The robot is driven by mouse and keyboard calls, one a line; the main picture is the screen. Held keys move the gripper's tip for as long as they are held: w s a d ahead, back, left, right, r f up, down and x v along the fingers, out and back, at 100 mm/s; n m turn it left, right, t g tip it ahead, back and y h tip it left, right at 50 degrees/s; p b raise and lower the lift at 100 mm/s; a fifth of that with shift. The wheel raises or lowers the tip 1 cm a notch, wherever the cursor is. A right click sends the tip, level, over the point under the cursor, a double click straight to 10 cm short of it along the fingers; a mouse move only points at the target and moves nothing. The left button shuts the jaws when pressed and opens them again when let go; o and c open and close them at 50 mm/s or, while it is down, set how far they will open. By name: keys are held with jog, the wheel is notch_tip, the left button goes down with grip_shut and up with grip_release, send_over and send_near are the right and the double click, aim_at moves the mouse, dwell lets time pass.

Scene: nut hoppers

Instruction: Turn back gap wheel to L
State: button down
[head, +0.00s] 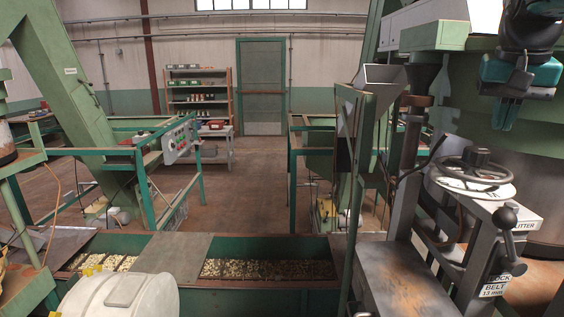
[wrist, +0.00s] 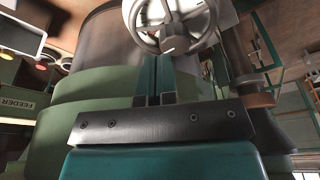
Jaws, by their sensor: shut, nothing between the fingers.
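In the wrist view my gripper's fingers (wrist: 156,72) are shut, empty, and point towards the wheel's lower part.
A black-knobbed lever (head: 509,225) stands below the wheel, beside a lock belt sign (head: 495,286). A grey upright post (head: 405,160) and a small hopper (head: 378,78) stand left of the wheel. A trough of nuts (head: 265,270) crosses the front. Floor is clear further back.

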aim_at(477, 172)
jog(key=f+b, duration=0.1)
jog(key=f, duration=0.1)
jog(key=f+b, duration=0.1)
jog(key=f, duration=0.1)
jog(key=w+a+f+b, duration=0.1)
jog(key=f, duration=0.1)
jog(key=shift+a, duration=0.1)
jog(key=shift+f, duration=0.1)
dwell(0.5)
